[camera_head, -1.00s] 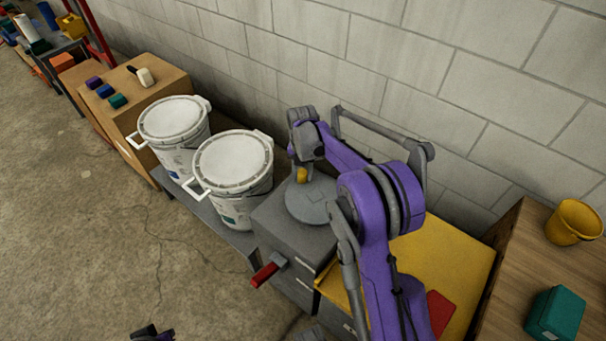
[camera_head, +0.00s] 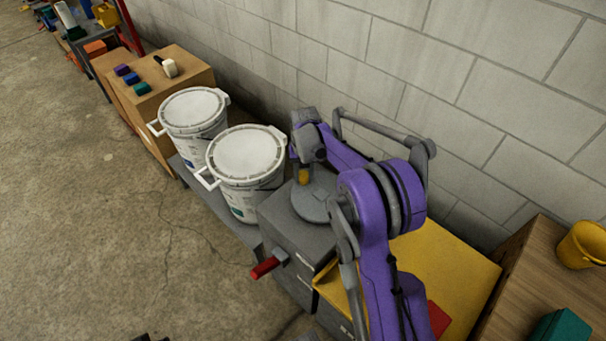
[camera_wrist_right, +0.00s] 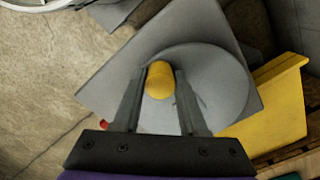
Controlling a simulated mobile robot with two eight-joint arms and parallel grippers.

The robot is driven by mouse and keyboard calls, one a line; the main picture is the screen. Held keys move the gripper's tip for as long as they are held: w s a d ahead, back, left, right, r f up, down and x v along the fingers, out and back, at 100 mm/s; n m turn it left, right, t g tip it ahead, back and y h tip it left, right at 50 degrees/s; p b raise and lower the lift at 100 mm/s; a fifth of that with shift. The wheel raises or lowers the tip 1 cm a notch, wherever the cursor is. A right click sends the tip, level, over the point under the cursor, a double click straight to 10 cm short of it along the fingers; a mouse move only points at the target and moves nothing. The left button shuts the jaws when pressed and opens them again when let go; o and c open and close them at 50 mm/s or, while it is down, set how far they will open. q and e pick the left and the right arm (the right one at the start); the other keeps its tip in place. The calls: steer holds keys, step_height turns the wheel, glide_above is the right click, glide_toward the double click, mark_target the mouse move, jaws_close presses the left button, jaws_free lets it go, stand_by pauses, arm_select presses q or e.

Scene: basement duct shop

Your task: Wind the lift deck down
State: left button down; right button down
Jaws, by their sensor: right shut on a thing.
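A grey round crank disc (camera_head: 312,205) lies flat on top of a grey box (camera_head: 286,233), with an upright yellow knob (camera_wrist_right: 159,80) near its rim. My right gripper (camera_wrist_right: 160,88) is shut on this knob, with one finger on either side; the knob also shows under the gripper in the head view (camera_head: 304,176). A low grey deck (camera_head: 222,208) adjoins the box and carries two white lidded buckets, a nearer one (camera_head: 247,155) and a farther one (camera_head: 192,108). Only a dark sliver, perhaps my left gripper (camera_head: 150,338), shows at the bottom edge; its fingers are hidden.
A red-handled lever (camera_head: 265,267) sticks out from the box front. A yellow surface (camera_head: 452,263) adjoins the box on the right, then a wooden top with a yellow pail (camera_head: 582,245) and a teal box (camera_head: 562,329). A block wall stands behind; the floor at left is clear.

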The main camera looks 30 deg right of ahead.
steer(key=shift+a, duration=0.1)
steer(key=shift+c, duration=2.2)
jaws_free()
steer(key=shift+r, duration=0.1)
step_height(320, 180, up, 11)
steer(key=p, duration=0.1)
steer(key=shift+f, duration=0.2)
